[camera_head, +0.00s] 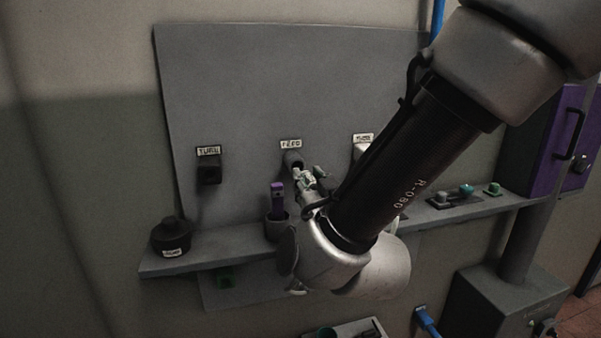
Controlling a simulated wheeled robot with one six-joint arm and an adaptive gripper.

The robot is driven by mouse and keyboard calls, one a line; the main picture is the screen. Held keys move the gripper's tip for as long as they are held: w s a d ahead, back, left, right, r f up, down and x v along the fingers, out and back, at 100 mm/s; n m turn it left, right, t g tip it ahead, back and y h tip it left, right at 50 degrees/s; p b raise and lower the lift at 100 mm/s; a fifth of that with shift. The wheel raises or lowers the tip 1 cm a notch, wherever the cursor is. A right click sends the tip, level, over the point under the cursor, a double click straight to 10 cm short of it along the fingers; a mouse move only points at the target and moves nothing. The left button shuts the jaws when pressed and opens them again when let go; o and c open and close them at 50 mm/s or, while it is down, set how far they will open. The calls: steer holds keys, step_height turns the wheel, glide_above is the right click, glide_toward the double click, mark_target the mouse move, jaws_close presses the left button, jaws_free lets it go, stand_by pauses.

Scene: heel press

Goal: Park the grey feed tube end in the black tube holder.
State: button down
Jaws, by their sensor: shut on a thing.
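The black tube holder (209,174) is a small dark block on the left part of the grey wall panel, under a white label. The grey feed tube end (292,158) shows as a short grey cylinder at the middle of the panel, under the label that seems to read FEED. My gripper (299,171) reaches up to it from below right and is shut on it. The fingers and wrist hide much of the tube end, and I cannot tell whether it is still seated at the panel. The holder is left of my gripper and apart from it.
A grey shelf (210,258) runs below the panel. It carries a black knob-like pot (171,238) at the left and a cup (277,229) with a purple-handled item (278,199). A light fitting (361,150) sits right of the gripper. Panel space between gripper and holder is clear.

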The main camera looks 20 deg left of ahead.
steer(key=shift+s+d, duration=0.1)
steer(key=shift+v, duration=0.8)
steer(key=s+a, duration=0.5)
steer(key=a, duration=0.3)
steer(key=s+a, duration=0.5)
steer(key=a, duration=0.3)
stand_by(0.4)
steer(key=shift+w+a, duration=0.15)
steer(key=shift+x, duration=2.35)
steer(key=shift+x, duration=1.45)
steer(key=c, duration=1.1)
jaws_free()
